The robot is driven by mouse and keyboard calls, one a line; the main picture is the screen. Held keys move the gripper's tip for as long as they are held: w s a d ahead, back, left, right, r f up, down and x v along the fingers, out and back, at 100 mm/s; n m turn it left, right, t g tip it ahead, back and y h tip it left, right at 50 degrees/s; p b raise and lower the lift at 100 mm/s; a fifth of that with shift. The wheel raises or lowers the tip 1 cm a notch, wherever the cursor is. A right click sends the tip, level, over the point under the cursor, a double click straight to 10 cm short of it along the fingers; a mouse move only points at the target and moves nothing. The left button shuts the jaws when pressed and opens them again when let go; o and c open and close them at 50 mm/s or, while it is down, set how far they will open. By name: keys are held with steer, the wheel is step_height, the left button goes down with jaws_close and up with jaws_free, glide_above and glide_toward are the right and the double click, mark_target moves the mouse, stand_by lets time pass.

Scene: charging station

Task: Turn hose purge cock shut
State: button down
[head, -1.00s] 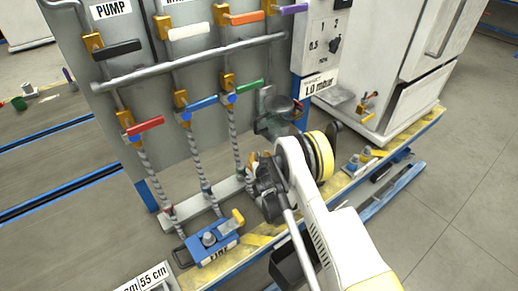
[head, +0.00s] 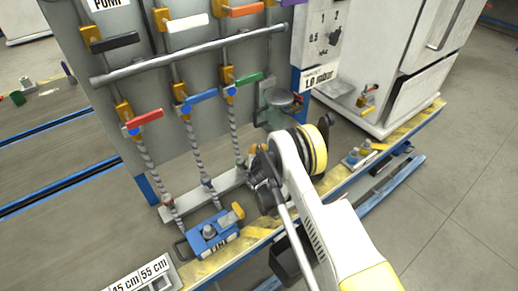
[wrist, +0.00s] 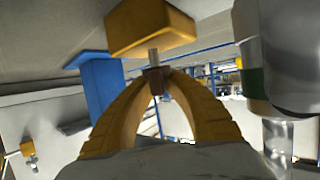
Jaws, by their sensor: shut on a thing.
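In the wrist view, the two yellow fingers of my gripper (wrist: 156,82) meet at their tips on a small brown piece with a grey stem. The stem runs up to a yellow block (wrist: 150,27), seemingly the body of the hose purge cock. A blue post (wrist: 101,92) stands just left of the fingers. In the head view, my gripper's dark housing is beside a blue fixture (head: 208,236) at the foot of the hose panel. A yellow piece shows between them. The exact grip and the cock's angle are hidden there.
Above are a red-handled valve (head: 145,117), a blue-handled valve (head: 201,96) and a green-handled valve (head: 250,78), with striped hoses below. The grey panel (head: 180,150) stands close behind. A white cabinet (head: 400,50) is at the right. Grey floor (head: 455,190) lies open beyond the yellow-edged base.

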steer(key=shift+s+d+f+m+h, duration=0.1)
steer(key=shift+s+f+m+h, duration=0.05)
steer(key=shift+m+h, duration=0.95)
steer(key=c, duration=1.5)
jaws_free()
steer(key=shift+o, duration=0.2)
